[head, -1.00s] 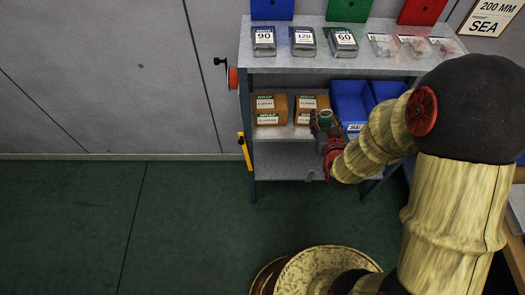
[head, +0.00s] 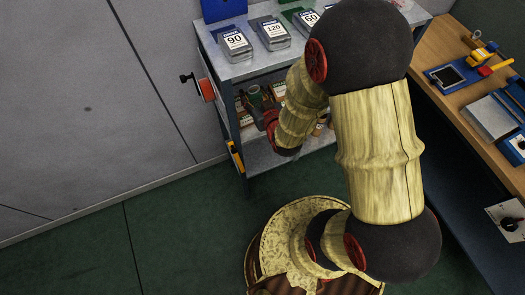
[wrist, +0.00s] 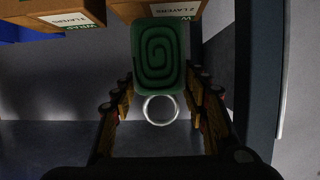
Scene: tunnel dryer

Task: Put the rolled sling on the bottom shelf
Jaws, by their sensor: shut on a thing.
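The rolled sling is a dark green roll with a spiral end (wrist: 157,55) in the wrist view, with a pale ring (wrist: 160,108) below it in the picture. My gripper (wrist: 158,88) is shut on the sling, one finger at each side. In the head view the sling (head: 254,95) shows as a small green shape at my gripper (head: 268,112), in front of the shelf rack near its left end, at about middle-shelf height. The bottom shelf (head: 262,157) is a grey plate below; my arm covers its right part.
Orange-brown wrap boxes (wrist: 62,14) are close to the sling in the wrist view, with a blue bin (wrist: 12,33) beside them. A rack post (wrist: 257,70) is near on the right. Plastic boxes (head: 235,43) stand on the top shelf. A wooden bench (head: 440,60) is at right.

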